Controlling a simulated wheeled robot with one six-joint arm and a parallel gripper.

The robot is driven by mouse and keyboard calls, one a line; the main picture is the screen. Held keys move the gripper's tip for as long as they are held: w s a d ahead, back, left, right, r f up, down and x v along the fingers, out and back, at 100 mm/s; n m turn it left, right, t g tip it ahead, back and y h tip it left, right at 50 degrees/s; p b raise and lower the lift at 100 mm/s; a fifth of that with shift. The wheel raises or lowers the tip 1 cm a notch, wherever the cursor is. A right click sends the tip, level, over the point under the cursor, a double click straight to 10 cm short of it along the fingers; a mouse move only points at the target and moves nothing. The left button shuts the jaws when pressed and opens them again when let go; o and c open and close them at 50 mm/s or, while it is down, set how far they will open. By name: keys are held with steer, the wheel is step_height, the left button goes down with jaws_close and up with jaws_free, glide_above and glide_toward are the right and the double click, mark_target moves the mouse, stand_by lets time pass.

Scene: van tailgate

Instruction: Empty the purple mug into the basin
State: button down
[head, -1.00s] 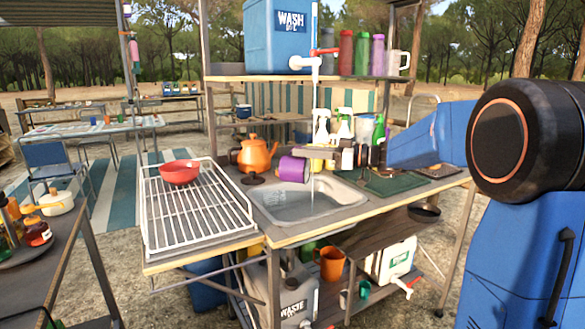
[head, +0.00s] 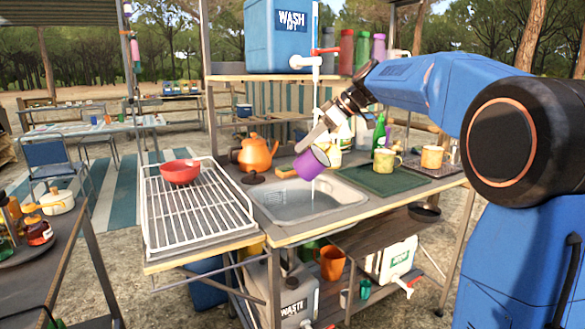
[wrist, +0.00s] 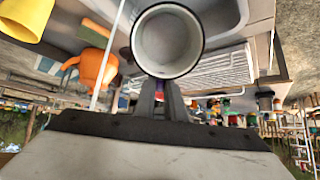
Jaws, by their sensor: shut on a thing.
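The purple mug (head: 310,163) hangs tilted above the metal basin (head: 345,196), near the thin water stream under the tap. My gripper (head: 319,143) is shut on the mug and holds it clear of the basin. In the wrist view, the mug's round opening (wrist: 167,42) faces the camera, with a pale grey inside and a dark rim. No liquid can be made out in it, though I cannot be sure it is empty. My fingers (wrist: 160,92) are together at the mug's near side. The basin holds some clear water.
A white rack with a red bowl (head: 180,172) stands left of the basin. An orange kettle (head: 256,155) is behind it.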

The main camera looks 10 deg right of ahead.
steer(key=g+h, duration=0.1)
steer(key=h, duration=0.1)
steer(key=r+g+h, duration=0.1)
steer(key=h, duration=0.1)
steer(key=g+h, duration=0.1)
steer(key=h, duration=0.1)
steer(key=shift+w+a+r, duration=0.1)
steer(key=shift+a+r, duration=0.05)
steer(key=shift+r, duration=0.25)
steer(key=shift+r+g+h, duration=0.3)
steer(key=shift+g+h, duration=0.2)
steer(key=shift+h, duration=0.5)
steer(key=shift+s, duration=0.2)
